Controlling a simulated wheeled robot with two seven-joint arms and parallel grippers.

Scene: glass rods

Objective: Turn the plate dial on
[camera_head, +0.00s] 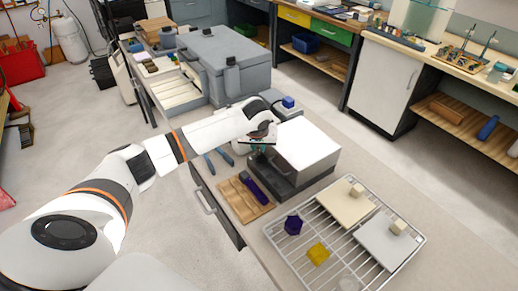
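My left arm reaches in from the left, and its gripper (262,144) is at the left side of a box-shaped device with a pale top (308,146) and a dark grey base (287,188). This looks like the plate unit. I cannot make out a dial on it; the gripper and wrist cover part of its left side. The fingertips are small and partly hidden, so I cannot tell whether they are open or shut, or touching the device. My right gripper is not in view.
A wire rack (412,250) in front holds two pale slabs, a purple piece (293,225) and a yellow piece (318,254). A wooden tray (236,203) with a purple object lies left of the device. A large grey machine (222,62) stands behind.

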